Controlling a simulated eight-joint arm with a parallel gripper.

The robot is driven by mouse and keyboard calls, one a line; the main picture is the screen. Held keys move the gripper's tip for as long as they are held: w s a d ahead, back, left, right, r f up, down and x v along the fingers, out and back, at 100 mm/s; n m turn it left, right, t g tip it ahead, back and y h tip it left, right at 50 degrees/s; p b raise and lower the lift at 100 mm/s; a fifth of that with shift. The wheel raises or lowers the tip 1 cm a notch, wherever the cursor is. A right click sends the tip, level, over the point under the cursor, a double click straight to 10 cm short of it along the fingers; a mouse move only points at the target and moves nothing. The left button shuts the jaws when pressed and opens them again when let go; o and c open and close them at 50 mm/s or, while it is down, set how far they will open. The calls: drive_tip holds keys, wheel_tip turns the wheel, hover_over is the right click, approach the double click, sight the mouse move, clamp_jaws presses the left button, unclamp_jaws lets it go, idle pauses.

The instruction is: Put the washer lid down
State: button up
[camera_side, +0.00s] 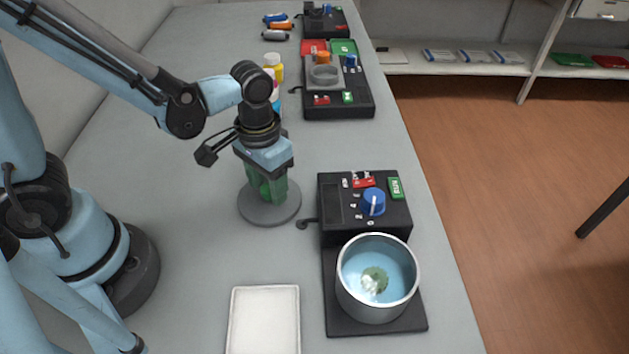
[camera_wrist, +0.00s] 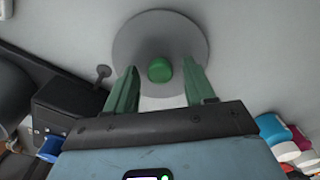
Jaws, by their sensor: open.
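The washer lid (camera_side: 255,212) is a round grey disc lying flat on the grey table, left of the washer. Its green knob (camera_wrist: 159,70) faces up in the wrist view, where the grey disc (camera_wrist: 150,30) also shows. My gripper (camera_side: 268,193) points down over the lid. In the wrist view my gripper (camera_wrist: 160,72) is open, with its green fingers apart on either side of the knob and gaps visible. The washer (camera_side: 357,292) is a metal pot without a cover, holding blue liquid and a green and white item.
A black control box (camera_side: 338,222) with a blue dial adjoins the washer. A white tray (camera_side: 235,325) lies at the front. Another black unit (camera_side: 357,104), small bottles (camera_side: 273,66) and coloured cylinders (camera_side: 275,35) stand farther back. The table between lid and tray is clear.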

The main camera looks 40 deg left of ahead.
sight(267, 188)
drive_tip(key=shift+r, duration=0.1)
wheel_tip(267, 188, up, 12)
drive_tip(key=a+t, duration=0.7)
drive_tip(key=shift+w, duration=0.35)
idle(0.4)
idle(0.4)
